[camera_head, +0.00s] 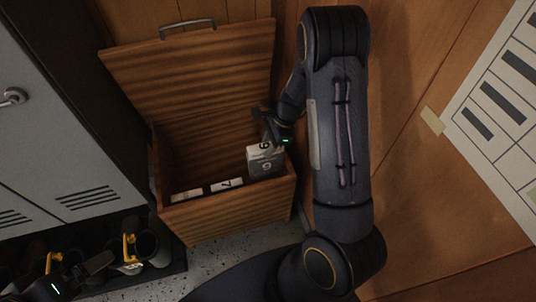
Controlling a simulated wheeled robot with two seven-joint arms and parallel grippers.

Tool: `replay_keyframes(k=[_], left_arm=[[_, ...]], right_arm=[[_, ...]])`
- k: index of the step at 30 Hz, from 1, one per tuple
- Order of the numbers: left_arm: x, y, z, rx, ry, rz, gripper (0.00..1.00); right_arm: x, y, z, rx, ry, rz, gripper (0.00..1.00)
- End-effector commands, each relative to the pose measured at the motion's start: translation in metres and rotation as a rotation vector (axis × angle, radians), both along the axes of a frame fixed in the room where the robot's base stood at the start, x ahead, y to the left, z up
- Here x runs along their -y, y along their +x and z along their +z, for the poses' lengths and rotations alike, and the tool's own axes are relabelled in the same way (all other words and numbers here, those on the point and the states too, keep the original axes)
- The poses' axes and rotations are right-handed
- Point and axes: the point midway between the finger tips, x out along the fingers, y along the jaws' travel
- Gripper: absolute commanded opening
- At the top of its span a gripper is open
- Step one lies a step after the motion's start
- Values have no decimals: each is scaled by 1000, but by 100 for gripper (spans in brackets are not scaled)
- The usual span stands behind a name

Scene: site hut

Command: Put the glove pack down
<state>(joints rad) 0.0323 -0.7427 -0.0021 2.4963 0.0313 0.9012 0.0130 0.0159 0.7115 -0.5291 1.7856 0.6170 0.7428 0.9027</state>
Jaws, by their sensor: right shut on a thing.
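The glove pack (264,163) is a small grey and white box inside the open wooden chest (240,216), at its right side. My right gripper (267,138) is shut on the top of the pack, reaching in from the upper right. I cannot tell whether the pack's bottom touches the chest floor, as the front wall hides it. My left gripper (92,275) is low at the left, partly cut off by the frame, apart from the chest. I cannot tell whether its jaws are open.
The raised chest lid (195,62) leans at the back. Two pale boxes stand inside the chest, one at the left (187,195) and one near the middle (227,185). A grey locker (60,130) stands left. Boots (150,247) with yellow parts sit on a dark rack below it.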

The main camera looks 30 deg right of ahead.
Motion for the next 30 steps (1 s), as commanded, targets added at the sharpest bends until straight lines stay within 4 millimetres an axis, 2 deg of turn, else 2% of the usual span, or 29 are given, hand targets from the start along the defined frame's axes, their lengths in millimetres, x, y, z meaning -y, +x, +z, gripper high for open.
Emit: replay_keyframes(k=[1, 3, 9, 12, 18, 24, 26, 29, 30], left_arm=[[0, 0, 10, 0, 0, 0, 100], [0, 0, 16, 0, 0, 0, 100], [0, 0, 29, 0, 0, 0, 100], [0, 0, 33, 0, 0, 0, 100], [0, 0, 36, 0, 0, 0, 100], [0, 0, 36, 0, 0, 0, 100], [0, 0, 36, 0, 0, 0, 100], [0, 0, 36, 0, 0, 0, 100], [0, 0, 36, 0, 0, 0, 100]], right_arm=[[0, 1, 21, 6, 0, 1, 0], [0, 1, 40, 6, 0, 1, 0], [0, 1, 82, 4, 0, 1, 0], [0, 1, 96, 2, 0, 0, 0], [0, 0, 109, 1, 0, 0, 0], [-2, 1, 110, 0, 0, 22, 0], [-6, 2, 111, 1, -1, 77, 0], [-19, 6, 116, 0, -1, 281, 0], [-27, 7, 118, 1, -1, 402, 0]])
